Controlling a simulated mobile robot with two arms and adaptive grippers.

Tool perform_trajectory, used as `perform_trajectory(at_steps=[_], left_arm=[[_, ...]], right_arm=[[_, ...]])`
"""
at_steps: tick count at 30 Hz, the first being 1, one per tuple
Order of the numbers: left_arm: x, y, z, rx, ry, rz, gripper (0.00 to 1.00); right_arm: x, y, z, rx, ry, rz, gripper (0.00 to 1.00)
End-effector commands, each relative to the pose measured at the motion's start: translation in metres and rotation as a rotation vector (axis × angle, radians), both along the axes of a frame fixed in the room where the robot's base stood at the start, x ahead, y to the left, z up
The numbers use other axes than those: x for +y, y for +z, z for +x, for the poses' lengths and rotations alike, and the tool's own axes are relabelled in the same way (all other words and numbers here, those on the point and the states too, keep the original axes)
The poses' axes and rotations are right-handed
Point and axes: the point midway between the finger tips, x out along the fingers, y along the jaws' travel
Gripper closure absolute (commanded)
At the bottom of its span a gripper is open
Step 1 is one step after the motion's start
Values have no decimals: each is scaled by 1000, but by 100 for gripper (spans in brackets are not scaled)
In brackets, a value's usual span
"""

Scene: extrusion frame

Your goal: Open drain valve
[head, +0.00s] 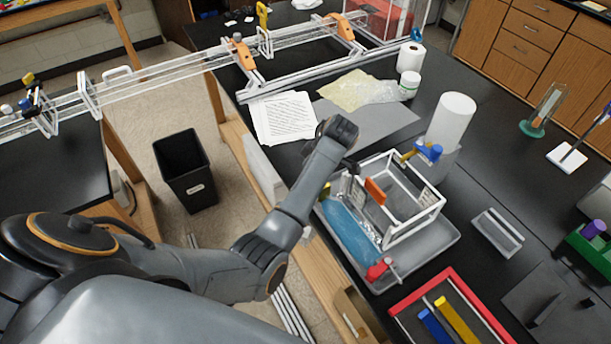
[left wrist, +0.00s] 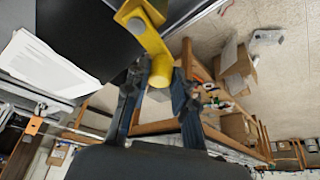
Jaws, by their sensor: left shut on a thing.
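A yellow valve handle (left wrist: 147,45) with a rounded end sits between the fingers of my left gripper (left wrist: 160,80) in the left wrist view, and the gripper is shut on it. In the head view my left forearm reaches over the near table edge, and a small yellow part (head: 325,190) shows beside a white-framed clear tank (head: 415,232). The fingertips are mostly hidden there by my own arm. My right gripper is not in view.
Papers (head: 283,118) lie behind my arm. A white cylinder (head: 452,118) stands behind the tank. A red-edged tray (head: 440,285) with blue and yellow bars is in front. A black bin (head: 185,172) stands on the floor at the left.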

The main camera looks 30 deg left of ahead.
Motion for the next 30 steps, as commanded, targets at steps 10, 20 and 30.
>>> perform_trajectory(at_steps=[10, 20, 30], left_arm=[[0, -1, 0, 2, -1, -1, 52], [-3, 7, 0, -1, -1, -1, 52], [-24, 56, 0, 0, -2, -2, 52]], right_arm=[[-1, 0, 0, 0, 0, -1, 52], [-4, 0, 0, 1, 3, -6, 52], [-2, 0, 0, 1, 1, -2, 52]])
